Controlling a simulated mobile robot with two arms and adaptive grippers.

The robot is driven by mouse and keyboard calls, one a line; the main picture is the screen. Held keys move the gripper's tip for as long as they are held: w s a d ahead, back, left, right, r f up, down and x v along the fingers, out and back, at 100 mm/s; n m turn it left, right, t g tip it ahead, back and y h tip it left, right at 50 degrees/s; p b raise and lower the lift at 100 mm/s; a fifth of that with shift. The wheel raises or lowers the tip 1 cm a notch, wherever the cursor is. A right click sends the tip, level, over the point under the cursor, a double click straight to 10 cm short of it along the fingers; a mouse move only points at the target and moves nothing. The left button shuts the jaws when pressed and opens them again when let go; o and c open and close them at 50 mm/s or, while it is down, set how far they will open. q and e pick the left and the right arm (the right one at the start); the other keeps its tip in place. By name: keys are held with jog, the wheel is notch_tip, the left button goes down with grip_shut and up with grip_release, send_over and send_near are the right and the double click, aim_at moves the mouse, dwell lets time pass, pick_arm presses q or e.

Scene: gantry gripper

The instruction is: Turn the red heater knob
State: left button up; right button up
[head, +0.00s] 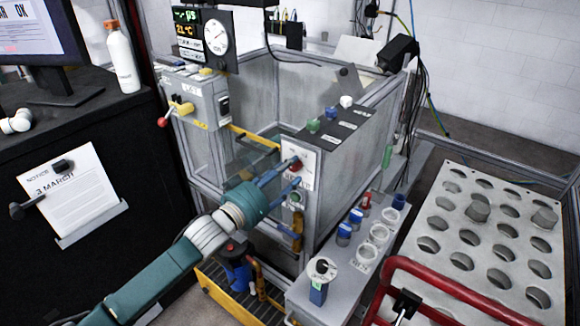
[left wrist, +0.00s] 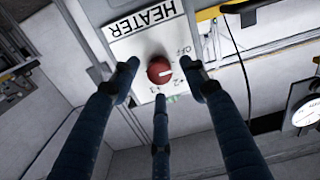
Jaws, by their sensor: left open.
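The red heater knob (left wrist: 159,70) sits on a white plate labelled HEATER (left wrist: 146,25), which appears upside down in the left wrist view. Its white mark points to the right, between OFF and the 2; a finger partly covers that side. In the head view the knob (head: 296,163) is on the front panel of the grey machine. My left gripper (left wrist: 160,82) is open, with its three dark fingers spread around the knob and no clear contact visible. In the head view the left gripper (head: 284,177) reaches the panel from the lower left. My right gripper is not in view.
A grey box with a yellow knob and a red-ended lever (head: 164,121) is at the upper left. A grey bench (head: 330,285) with blue-capped items stands at the lower right, beside a perforated rack (head: 455,205) and a red rail (head: 440,275).

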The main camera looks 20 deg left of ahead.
pick_arm(q)
jog(key=shift+x, duration=0.8)
grip_shut()
jog(key=shift+m, duration=0.3)
jog(key=m+p, duration=0.1)
jog(key=m, duration=0.3)
jog(key=shift+m, duration=0.3)
jog(key=m, duration=0.6)
jog(key=shift+m, duration=0.4)
